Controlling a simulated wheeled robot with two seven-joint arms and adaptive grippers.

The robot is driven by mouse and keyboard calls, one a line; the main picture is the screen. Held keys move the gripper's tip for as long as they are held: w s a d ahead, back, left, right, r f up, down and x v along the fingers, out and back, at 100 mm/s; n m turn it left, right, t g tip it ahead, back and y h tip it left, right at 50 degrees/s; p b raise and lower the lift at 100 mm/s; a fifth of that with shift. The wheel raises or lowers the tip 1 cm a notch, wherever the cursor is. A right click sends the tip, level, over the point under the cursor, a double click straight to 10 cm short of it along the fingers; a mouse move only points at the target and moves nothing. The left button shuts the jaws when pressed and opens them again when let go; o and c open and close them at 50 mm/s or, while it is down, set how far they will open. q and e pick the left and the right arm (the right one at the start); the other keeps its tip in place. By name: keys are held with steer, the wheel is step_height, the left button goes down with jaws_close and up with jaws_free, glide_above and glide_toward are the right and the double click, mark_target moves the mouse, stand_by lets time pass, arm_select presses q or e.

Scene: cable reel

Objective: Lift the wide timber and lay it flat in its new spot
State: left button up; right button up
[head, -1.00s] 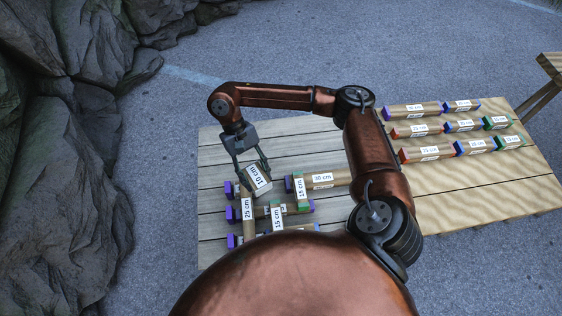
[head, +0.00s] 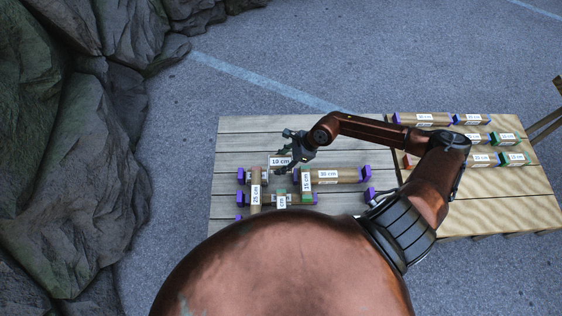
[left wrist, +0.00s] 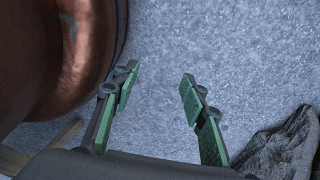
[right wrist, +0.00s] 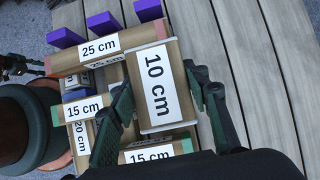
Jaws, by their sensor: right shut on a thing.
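The wide timber (right wrist: 155,85) is a short, broad wooden block labelled "10 cm". My right gripper (right wrist: 160,92) is shut on it, one finger on each side, in the right wrist view. In the head view the wide timber (head: 280,162) is at the right gripper (head: 293,152), near the back of the stack on the grey table. In the right wrist view its far end overlaps the 25 cm timber (right wrist: 85,52); I cannot tell whether they touch. My left gripper (left wrist: 160,80) is open and empty over the pavement, and is not in the head view.
Timbers labelled 15 cm (head: 306,183) and 30 cm (head: 345,175) lie close by on the grey table (head: 235,140), with purple end blocks. A lighter table (head: 490,212) at right holds rows of labelled timbers. The grey table's back strip is clear.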

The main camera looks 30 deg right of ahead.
steer(key=shift+f+b, duration=0.3)
steer(key=shift+f, duration=0.55)
step_height(320, 180, down, 9)
steer(key=b, duration=0.6)
steer(key=shift+f+b, duration=0.15)
steer(key=shift+b, duration=0.2)
arm_select(q)
steer(key=s+f, duration=0.4)
steer(key=f, duration=0.4)
steer(key=shift+g+b, duration=0.35)
steer(key=shift+g, duration=0.05)
arm_select(e)
steer(key=shift+f, duration=0.6)
arm_select(q)
steer(key=shift+s, duration=0.1)
arm_select(e)
steer(key=shift+f, duration=0.2)
steer(key=o, duration=1.3)
arm_select(q)
steer(key=shift+s, duration=0.1)
arm_select(e)
steer(key=shift+r, duration=0.1)
